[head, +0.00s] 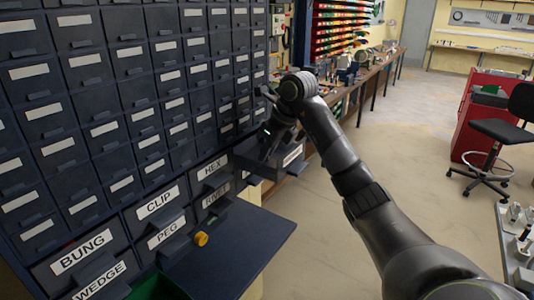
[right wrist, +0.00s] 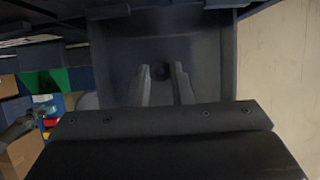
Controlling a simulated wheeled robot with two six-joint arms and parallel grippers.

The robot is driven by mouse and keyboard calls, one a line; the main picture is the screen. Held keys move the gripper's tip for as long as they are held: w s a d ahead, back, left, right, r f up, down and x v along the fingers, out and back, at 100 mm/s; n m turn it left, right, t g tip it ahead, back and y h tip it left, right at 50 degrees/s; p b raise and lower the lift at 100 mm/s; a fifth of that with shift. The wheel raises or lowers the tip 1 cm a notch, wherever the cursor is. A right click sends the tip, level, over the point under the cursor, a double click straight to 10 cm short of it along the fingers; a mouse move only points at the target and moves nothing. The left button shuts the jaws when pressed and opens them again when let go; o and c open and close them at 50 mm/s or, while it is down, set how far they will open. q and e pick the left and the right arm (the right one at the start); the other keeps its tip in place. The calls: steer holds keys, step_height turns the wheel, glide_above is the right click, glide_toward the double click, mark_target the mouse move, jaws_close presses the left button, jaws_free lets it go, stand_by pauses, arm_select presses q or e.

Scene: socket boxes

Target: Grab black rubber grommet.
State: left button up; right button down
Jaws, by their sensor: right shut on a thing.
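The black rubber grommet (right wrist: 159,72) is a small dark ring in the right wrist view, between my right gripper's fingertips (right wrist: 160,76). The gripper is shut on it. Around it is the plain grey inside of a pulled-out drawer (right wrist: 212,70). In the head view my right gripper (head: 267,148) points down into this open drawer (head: 292,156), which juts out from the cabinet. The grommet is hidden there by the drawer and gripper. My left gripper is not in view.
A wall of dark labelled drawers (head: 110,110) fills the left, including BUNG, CLIP, PEG and WEDGE. Open floor (head: 410,140) lies right, before a red cabinet (head: 480,118).

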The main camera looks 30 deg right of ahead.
steer(key=p+v, duration=0.1)
steer(key=v, duration=0.1)
steer(key=p+v, duration=0.1)
steer(key=v, duration=0.2)
steer(key=p+v, duration=0.1)
steer(key=v, duration=0.1)
steer(key=shift+s+d+p, duration=0.25)
steer(key=shift+s+p, duration=0.05)
steer(key=shift+s, duration=0.15)
steer(key=s+d+b, duration=0.3)
steer(key=s+b, duration=0.2)
steer(key=s, duration=0.2)
steer(key=s+d+b, duration=0.3)
steer(key=s+b, duration=0.2)
steer(key=s, duration=0.3)
